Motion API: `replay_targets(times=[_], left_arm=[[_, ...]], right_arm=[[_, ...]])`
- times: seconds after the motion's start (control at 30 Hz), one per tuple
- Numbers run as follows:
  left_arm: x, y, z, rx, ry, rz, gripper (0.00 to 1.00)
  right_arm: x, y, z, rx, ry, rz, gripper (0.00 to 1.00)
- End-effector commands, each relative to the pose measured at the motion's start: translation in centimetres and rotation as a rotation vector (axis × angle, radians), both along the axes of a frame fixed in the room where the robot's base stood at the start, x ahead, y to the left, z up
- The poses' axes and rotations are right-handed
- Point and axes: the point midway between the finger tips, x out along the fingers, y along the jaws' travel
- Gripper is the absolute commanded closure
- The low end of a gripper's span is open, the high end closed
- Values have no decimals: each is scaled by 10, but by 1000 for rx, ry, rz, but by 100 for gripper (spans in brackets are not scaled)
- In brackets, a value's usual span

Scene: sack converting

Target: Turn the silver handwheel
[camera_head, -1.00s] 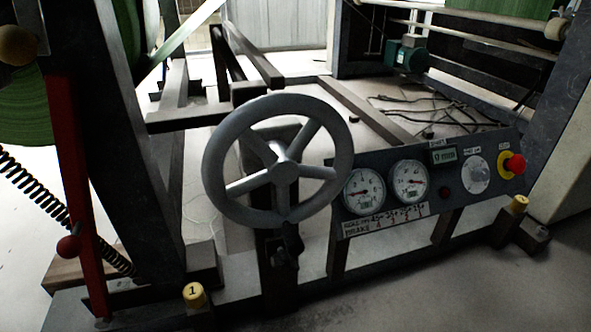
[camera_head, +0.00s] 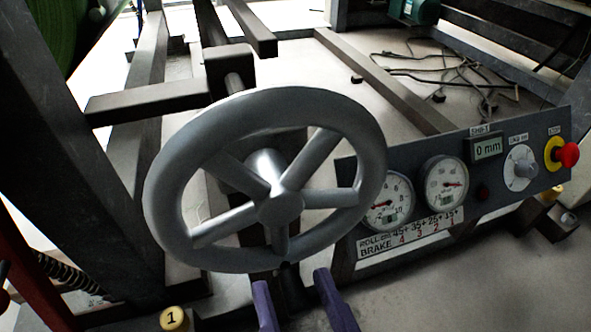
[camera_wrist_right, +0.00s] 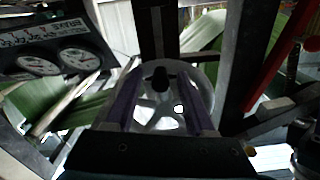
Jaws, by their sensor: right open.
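The silver handwheel (camera_head: 280,208) stands large in the middle of the head view, tilted, with a thick round rim and several spokes. My right gripper (camera_head: 292,280) comes in from the bottom edge with two purple fingers, spread apart and empty, at the wheel's lower rim. In the right wrist view the handwheel (camera_wrist_right: 204,80) lies ahead, between and beyond the fingers of the right gripper (camera_wrist_right: 160,76). I cannot tell whether a finger touches the rim. My left gripper is not in view.
A grey panel with gauges (camera_head: 446,184), a 0 mm display (camera_head: 486,148) and a red button (camera_head: 567,154) stands close to the wheel's right. A dark post (camera_head: 60,150) and a red lever (camera_head: 30,275) are on the left. A yellow cap (camera_head: 174,318) is at lower left.

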Motion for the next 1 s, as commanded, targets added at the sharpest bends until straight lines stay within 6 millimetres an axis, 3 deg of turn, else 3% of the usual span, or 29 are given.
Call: replay_targets(times=[0.37, 0.83, 1.0], left_arm=[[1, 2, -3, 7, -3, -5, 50], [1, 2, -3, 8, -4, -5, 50], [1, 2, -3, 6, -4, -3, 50]], right_arm=[[9, 3, 1, 0, 1, 1, 45], [8, 3, 0, 0, 1, 1, 97], [8, 3, 0, 0, 1, 1, 100]])
